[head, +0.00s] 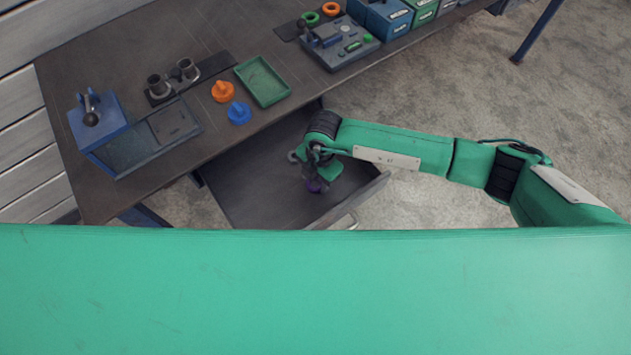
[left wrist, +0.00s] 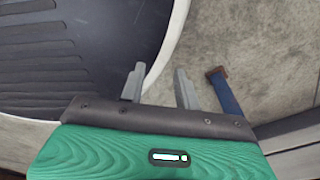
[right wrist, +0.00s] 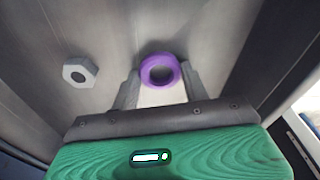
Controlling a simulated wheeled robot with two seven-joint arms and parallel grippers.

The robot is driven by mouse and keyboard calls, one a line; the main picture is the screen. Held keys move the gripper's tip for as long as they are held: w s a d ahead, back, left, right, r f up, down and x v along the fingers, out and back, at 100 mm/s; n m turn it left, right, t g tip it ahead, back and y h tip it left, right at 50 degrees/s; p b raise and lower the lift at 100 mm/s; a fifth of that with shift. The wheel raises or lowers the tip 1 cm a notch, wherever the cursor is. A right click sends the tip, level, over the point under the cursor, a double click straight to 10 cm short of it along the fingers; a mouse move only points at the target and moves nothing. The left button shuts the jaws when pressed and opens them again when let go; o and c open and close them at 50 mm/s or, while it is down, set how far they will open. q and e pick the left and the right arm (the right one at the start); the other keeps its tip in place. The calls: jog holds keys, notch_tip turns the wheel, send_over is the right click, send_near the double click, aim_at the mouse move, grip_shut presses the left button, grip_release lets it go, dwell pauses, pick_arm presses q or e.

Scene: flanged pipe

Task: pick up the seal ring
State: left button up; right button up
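The seal ring is taken to be the purple ring (right wrist: 160,69), which lies in the open drawer (head: 243,190). In the head view only a bit of purple (head: 315,187) shows under my right gripper (head: 315,174). In the right wrist view my right gripper (right wrist: 160,84) is open, with its fingertips on either side of the ring's near part. Small gaps seem to show between ring and fingers; contact cannot be told for sure. My left gripper (left wrist: 156,80) is open and empty, over the floor beside a dark round base. It is not visible in the head view.
A grey hex nut (right wrist: 80,72) lies in the drawer, left of the ring. The drawer walls stand close around my right gripper. On the workbench (head: 215,55) are a green tray (head: 262,81), orange (head: 223,91) and blue (head: 239,112) knobbed parts, and a blue vise-like fixture (head: 97,120).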

aim_at(316, 181)
pick_arm(q)
jog(key=shift+a, duration=0.25)
pick_arm(e)
jog(key=shift+r, duration=0.1)
jog(key=shift+c, duration=0.4)
